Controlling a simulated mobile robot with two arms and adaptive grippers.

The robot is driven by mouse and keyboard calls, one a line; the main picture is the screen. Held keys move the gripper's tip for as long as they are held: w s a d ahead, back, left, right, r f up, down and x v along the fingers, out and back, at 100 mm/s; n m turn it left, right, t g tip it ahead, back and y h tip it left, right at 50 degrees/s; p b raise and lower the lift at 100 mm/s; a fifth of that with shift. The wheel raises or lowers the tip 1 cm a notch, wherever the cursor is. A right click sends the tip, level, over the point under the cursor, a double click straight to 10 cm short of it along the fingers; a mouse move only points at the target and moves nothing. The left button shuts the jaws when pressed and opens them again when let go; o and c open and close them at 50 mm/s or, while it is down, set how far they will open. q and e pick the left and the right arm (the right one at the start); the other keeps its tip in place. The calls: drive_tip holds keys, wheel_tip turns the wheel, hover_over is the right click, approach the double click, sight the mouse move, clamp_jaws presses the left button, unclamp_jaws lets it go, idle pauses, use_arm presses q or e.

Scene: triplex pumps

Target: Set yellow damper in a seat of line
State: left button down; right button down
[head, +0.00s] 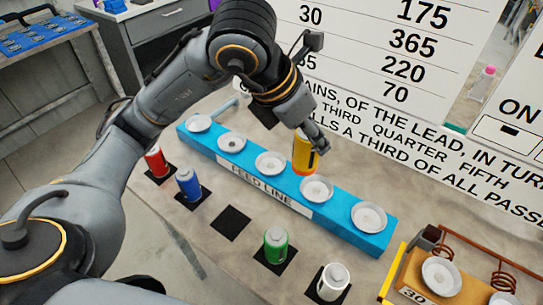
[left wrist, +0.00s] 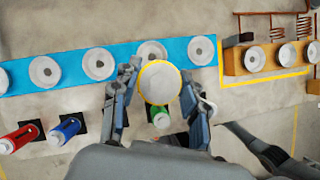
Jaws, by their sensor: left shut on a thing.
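The yellow damper (head: 303,154) is upright in my left gripper (head: 312,140), beside the blue feed line (head: 342,208). In the head view its lower end appears just behind the fourth seat from the left (head: 317,188); I cannot tell its exact height. In the left wrist view the damper's pale round top (left wrist: 159,82) sits between the two fingers (left wrist: 157,92), overlapping the line's near edge. The line's visible seats are empty white dishes.
Red (head: 156,162), blue (head: 188,184), green (head: 276,245) and white (head: 333,283) dampers stand on black pads before the line. One pad (head: 231,222) is bare. An orange block (head: 415,279) with seats and copper coils stands at right. A sign board (head: 400,80) rises behind.

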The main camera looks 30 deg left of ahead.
use_arm(q)
drive_tip(key=w+a+f+p, duration=0.1)
drive_tip(key=w+a+f, duration=0.1)
drive_tip(key=a+f, duration=0.1)
drive_tip(key=w+a+f+p, duration=0.1)
drive_tip(key=w+a+f, duration=0.1)
drive_tip(key=a+f, duration=0.2)
drive_tip(key=w+a+f+p, duration=0.1)
drive_tip(key=w+a+f, duration=0.1)
drive_tip(key=a+f, duration=0.1)
drive_tip(key=shift+w+a+f, duration=0.1)
drive_tip(key=shift+a+f, duration=0.1)
drive_tip(key=shift+f, duration=0.25)
drive_tip(key=shift+w+a+f, duration=0.1)
drive_tip(key=shift+a+f, duration=0.05)
drive_tip(key=shift+f, duration=0.45)
drive_tip(key=c, duration=0.7)
unclamp_jaws()
drive_tip(key=shift+f, duration=0.1)
